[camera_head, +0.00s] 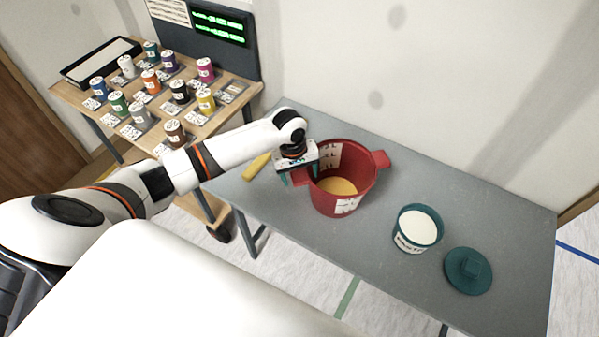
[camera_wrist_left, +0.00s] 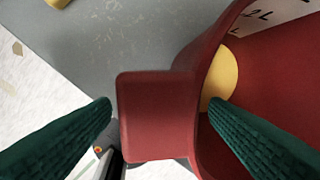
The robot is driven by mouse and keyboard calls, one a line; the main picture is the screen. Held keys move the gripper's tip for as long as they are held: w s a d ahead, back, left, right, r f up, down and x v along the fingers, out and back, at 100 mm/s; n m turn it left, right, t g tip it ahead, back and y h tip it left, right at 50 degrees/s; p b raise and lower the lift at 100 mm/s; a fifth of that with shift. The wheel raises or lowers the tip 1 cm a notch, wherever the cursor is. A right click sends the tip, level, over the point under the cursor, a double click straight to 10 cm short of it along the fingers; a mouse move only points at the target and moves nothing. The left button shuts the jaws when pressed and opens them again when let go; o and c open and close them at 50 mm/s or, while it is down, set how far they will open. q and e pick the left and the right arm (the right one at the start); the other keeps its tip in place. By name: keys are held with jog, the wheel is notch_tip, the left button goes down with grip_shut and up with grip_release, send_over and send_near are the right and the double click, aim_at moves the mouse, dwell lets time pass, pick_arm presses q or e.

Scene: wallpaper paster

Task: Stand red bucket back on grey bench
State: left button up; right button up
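The red bucket (camera_head: 345,195) stands upright on the grey bench (camera_head: 290,235), with a handle tab on each side and something yellow at its bottom. My left gripper (camera_head: 299,174) is at the bucket's left handle. In the left wrist view the red handle (camera_wrist_left: 155,115) lies between the two dark green fingers of my left gripper (camera_wrist_left: 162,106). The fingers are wide apart, one outside the handle and one over the bucket's inside; I see no clear grip on it. My right gripper is not in view.
A teal tub of white paste (camera_head: 418,228) and a teal lid (camera_head: 468,270) are on the bench to the right. A yellow tool (camera_head: 257,165) lies left of the bucket. A wooden table (camera_head: 240,92) with several paint cans stands behind left.

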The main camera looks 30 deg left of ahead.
pick_arm(q)
notch_tip(320, 180, up, 12)
jog(key=s+a+b, duration=0.1)
dwell(0.5)
jog(key=shift+a, duration=0.1)
